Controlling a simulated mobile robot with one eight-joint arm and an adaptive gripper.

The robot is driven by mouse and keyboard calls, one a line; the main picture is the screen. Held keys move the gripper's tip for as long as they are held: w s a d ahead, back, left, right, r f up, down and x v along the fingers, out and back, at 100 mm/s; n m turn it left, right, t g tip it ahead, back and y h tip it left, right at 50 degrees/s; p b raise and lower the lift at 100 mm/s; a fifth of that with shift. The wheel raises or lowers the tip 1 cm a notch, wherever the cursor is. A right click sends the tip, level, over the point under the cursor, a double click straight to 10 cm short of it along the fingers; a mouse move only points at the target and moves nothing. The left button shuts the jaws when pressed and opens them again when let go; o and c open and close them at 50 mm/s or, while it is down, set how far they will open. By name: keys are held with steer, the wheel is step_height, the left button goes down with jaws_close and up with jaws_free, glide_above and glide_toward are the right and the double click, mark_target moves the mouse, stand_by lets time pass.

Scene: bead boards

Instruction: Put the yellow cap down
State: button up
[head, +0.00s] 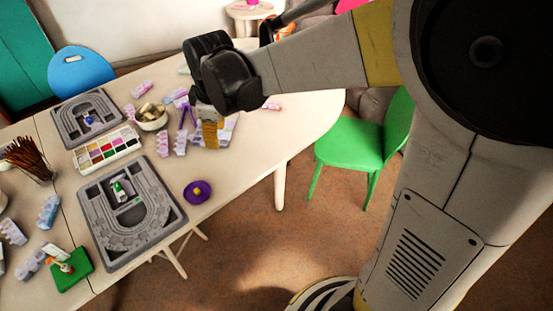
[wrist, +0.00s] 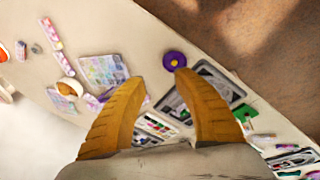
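My gripper (wrist: 161,80) is open in the wrist view, with its two orange-yellow fingers apart and no object visible between them. In the head view my gripper (head: 210,134) hangs over the table near the pastel pieces. A purple round dish (head: 197,191) lies near the table's front edge, below my gripper in the picture. A small yellow spot (head: 197,190) shows at its middle; it may be the yellow cap, but it is too small to tell. The purple dish (wrist: 174,61) is also beyond the fingertips in the wrist view. No other yellow cap can be made out.
Two grey bead boards (head: 158,229) (head: 65,120) lie on the table (head: 265,135), with a paint palette (head: 105,150) between them. A white bowl (head: 150,124) and several pastel pieces are near my gripper. A green chair (head: 350,150) stands at the right. The table's right end is mostly clear.

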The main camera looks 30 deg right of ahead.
steer(key=s+d+r+m+t, duration=0.2)
steer(key=s+d+m, duration=0.2)
steer(key=s, duration=0.5)
steer(key=s+d+r+m+t, duration=0.2)
steer(key=s+d+m, duration=0.2)
steer(key=s+m, duration=0.4)
steer(key=shift+s+d+r+h, duration=0.2)
steer(key=shift+s+h, duration=0.1)
steer(key=shift+s, duration=0.45)
steer(key=shift+f, duration=0.15)
steer(key=shift+f+b, duration=0.75)
steer(key=shift+b, duration=0.1)
